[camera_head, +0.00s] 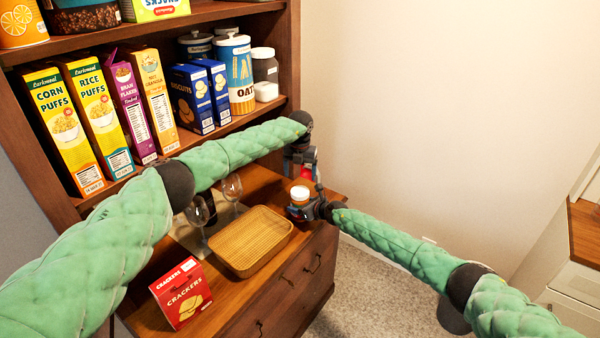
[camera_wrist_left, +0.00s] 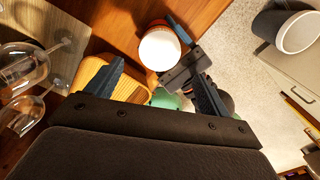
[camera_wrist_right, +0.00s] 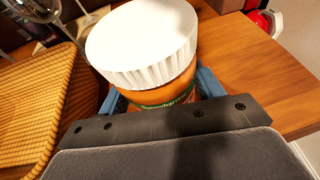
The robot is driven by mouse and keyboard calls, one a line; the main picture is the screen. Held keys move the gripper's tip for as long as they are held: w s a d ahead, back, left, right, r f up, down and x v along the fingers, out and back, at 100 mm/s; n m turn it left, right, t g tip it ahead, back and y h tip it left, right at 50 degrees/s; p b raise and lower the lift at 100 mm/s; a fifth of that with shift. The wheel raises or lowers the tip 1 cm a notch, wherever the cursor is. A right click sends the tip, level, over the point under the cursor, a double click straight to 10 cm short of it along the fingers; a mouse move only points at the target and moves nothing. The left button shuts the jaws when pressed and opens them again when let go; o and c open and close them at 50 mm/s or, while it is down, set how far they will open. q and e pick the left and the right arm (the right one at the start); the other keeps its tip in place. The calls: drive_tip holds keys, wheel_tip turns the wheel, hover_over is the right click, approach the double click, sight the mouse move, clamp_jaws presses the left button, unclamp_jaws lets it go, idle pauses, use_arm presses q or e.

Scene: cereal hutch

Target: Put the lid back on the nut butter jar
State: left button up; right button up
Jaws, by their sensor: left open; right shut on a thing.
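The nut butter jar (camera_head: 299,200) is orange-brown and stands upright near the right end of the wooden counter. Its white ribbed lid (camera_wrist_right: 145,45) sits on top of the jar's mouth in the right wrist view; I cannot tell whether it is screwed tight. The lid also shows from above in the left wrist view (camera_wrist_left: 160,50). My right gripper (camera_head: 308,210) is shut around the jar's body, below the lid. My left gripper (camera_wrist_left: 157,70) is open and empty, above the jar and pointing down, with the lid apart from its fingers.
A woven tray (camera_head: 250,240) lies left of the jar, with wine glasses (camera_head: 231,188) behind it. A red crackers box (camera_head: 181,293) stands at the front left. The shelf above holds cereal boxes (camera_head: 104,113) and an oats canister (camera_head: 234,74). The counter's edge is close to the jar.

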sight(300, 191)
use_arm(q)
drive_tip(key=shift+f, duration=0.1)
drive_tip(key=shift+f, duration=3.9)
drive_tip(key=shift+c, duration=0.4)
drive_tip(key=c, duration=0.9)
drive_tip(key=o, duration=1.1)
drive_tip(key=shift+o, duration=0.2)
